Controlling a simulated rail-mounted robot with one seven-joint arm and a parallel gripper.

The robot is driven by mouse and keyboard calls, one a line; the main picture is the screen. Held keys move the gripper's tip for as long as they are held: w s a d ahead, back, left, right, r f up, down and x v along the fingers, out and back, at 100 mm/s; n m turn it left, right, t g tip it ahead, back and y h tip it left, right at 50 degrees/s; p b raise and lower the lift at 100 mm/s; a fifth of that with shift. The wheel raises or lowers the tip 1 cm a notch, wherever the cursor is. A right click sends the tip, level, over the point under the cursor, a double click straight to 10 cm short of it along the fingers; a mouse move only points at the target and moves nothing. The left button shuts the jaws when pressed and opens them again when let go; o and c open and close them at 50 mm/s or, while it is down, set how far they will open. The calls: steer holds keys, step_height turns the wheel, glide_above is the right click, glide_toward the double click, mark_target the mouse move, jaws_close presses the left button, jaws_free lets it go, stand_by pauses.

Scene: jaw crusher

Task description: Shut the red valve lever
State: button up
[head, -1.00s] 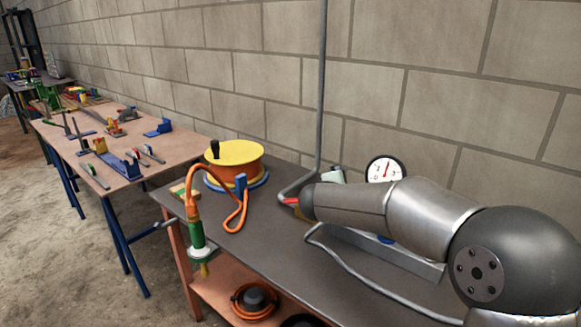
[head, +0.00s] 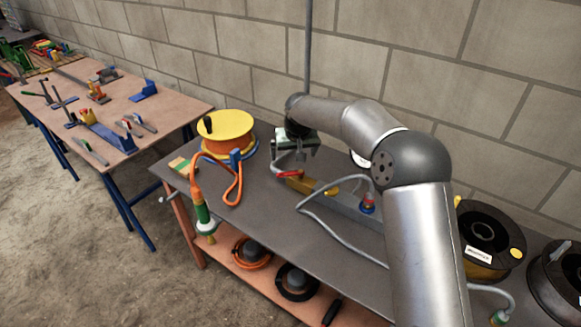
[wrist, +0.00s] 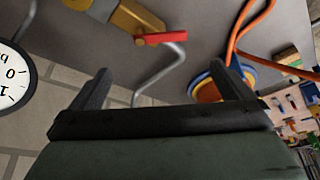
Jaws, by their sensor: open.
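The red valve lever (head: 289,174) sits at the left end of a yellow valve body (head: 318,188) on the grey bench. In the wrist view the lever (wrist: 160,39) points right from the yellow body (wrist: 133,18), over a bent grey pipe (wrist: 165,70). My gripper (wrist: 163,70) is open and empty, with its two black fingers spread. The lever lies beyond the fingertips, in line with the gap between them, and looks apart from them. In the head view my gripper's housing (head: 296,141) is above and behind the lever, and its fingertips are hard to make out.
An orange hose reel with a yellow top (head: 228,127) stands left of the valve. A white gauge (wrist: 14,78) is at the left in the wrist view. A thin vertical pipe (head: 308,50) runs up the block wall. Dark spools (head: 484,235) stand at the right.

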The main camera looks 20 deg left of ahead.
mark_target(290, 173)
steer(key=p+x, duration=0.2)
steer(key=x, duration=1)
steer(key=shift+c, duration=0.3)
